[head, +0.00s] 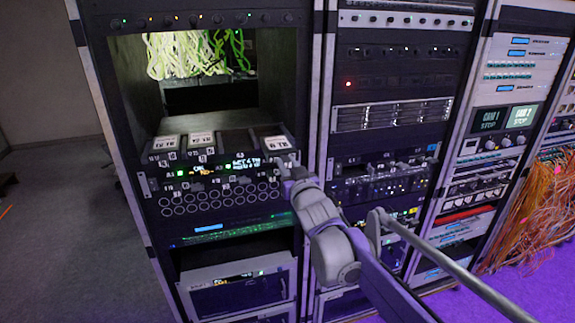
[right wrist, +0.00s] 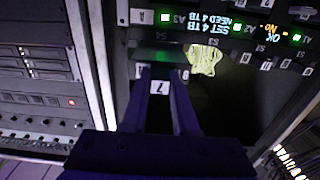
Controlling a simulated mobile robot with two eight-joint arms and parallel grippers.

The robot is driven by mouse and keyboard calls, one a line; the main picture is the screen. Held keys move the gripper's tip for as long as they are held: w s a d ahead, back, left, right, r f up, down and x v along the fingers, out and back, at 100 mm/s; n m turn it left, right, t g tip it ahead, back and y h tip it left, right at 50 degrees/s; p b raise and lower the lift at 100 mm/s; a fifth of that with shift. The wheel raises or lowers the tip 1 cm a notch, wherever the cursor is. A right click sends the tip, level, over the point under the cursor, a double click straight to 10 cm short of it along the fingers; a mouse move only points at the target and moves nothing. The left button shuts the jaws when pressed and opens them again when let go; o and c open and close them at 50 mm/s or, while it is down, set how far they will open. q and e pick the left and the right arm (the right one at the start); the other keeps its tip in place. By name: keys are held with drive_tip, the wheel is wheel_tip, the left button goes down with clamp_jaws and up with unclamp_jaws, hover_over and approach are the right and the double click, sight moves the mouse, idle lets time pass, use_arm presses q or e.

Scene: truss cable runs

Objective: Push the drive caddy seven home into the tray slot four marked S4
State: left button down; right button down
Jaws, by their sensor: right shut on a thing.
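My right gripper (head: 288,180) is at the right end of the tray in the left rack. In the right wrist view its two fingers (right wrist: 167,92) are shut on drive caddy seven, a dark block (right wrist: 160,58) whose front label reads 7. The caddy lines up with the slot under the S4 mark (right wrist: 161,37); how deep it sits I cannot tell. In the head view a block with a white top label (head: 276,142) stands just beyond the gripper, apparently the same caddy. My left gripper is not in view.
Two other white-labelled caddies (head: 202,140) stand further left in the tray. Below is a panel with lit displays (head: 243,163) and rows of round ports (head: 215,203). The bay above the tray is open, with green cables (head: 190,52) behind. A second rack (head: 390,80) stands close on the right.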

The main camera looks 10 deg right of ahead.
sight(278, 148)
drive_tip(key=shift+w, duration=0.25)
drive_tip(key=shift+w, duration=0.65)
drive_tip(key=shift+w, duration=0.1)
drive_tip(key=shift+w, duration=0.45)
drive_tip(key=shift+w, duration=0.2)
drive_tip(key=shift+w+a, duration=0.1)
drive_tip(key=shift+w, duration=0.1)
drive_tip(key=shift+w+a+p, duration=0.1)
drive_tip(key=shift+w+p, duration=0.3)
drive_tip(key=shift+w, duration=2.3)
drive_tip(key=shift+w, duration=0.1)
